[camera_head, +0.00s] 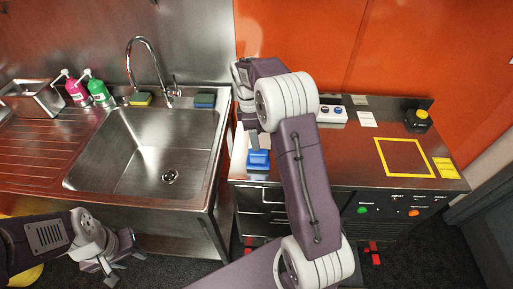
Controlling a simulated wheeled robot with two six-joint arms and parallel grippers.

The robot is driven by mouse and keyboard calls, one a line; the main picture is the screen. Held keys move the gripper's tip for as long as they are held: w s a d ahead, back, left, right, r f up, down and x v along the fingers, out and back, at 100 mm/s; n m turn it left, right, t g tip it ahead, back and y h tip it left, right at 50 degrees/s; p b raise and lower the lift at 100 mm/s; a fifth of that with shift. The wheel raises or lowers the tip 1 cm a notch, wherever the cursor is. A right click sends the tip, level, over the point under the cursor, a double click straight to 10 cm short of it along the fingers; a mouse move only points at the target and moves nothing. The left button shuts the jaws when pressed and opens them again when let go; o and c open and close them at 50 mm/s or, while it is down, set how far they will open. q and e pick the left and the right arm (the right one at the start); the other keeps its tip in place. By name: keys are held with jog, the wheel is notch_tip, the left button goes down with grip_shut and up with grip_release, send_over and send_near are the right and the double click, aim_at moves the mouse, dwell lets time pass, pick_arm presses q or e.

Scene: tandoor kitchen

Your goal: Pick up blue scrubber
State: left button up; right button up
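A bright blue block-like thing (258,158), which may be the blue scrubber, is at the front left of the steel counter, just below my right gripper. A dark blue-green pad (205,100) lies on the sink's back right rim. My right gripper (252,125) points down above the bright blue thing, partly hidden by its own wrist; I cannot tell whether its fingers touch it. My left gripper (126,270) is low in front of the sink cabinet, open and empty, far from both.
A steel sink (150,150) with a tall tap (150,62) is at left. At right are a yellow-framed square (405,139) and a black-and-yellow button (420,116).

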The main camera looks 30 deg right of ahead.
aim_at(258, 155)
jog(key=shift+s+a+r, duration=0.2)
jog(key=shift+s, duration=0.2)
jog(key=shift+s+a+r, duration=0.15)
jog(key=shift+s+a, duration=0.05)
jog(key=shift+s, duration=0.2)
jog(key=f, duration=0.3)
jog(key=shift+w+d+f, duration=0.1)
jog(key=shift+d+f, duration=0.25)
jog(key=shift+f, duration=0.05)
jog(key=shift+w+d+f, duration=0.1)
jog(key=shift+w+f, duration=0.05)
jog(key=shift+f, duration=0.05)
jog(key=f, duration=0.2)
jog(key=s+f, duration=0.1)
jog(key=f, duration=0.1)
jog(key=shift+a+f+p, duration=0.1)
jog(key=shift+a+p, duration=0.15)
jog(key=shift+p, duration=0.05)
jog(key=shift+w+d+f, duration=0.15)
jog(key=shift+d+f, duration=0.05)
jog(key=shift+f, duration=0.2)
jog(key=shift+a+r, duration=0.1)
jog(key=c, duration=1)
grip_shut()
pick_arm(q)
jog(key=shift+s+a+r, duration=0.4)
jog(key=shift+s+r, duration=0.1)
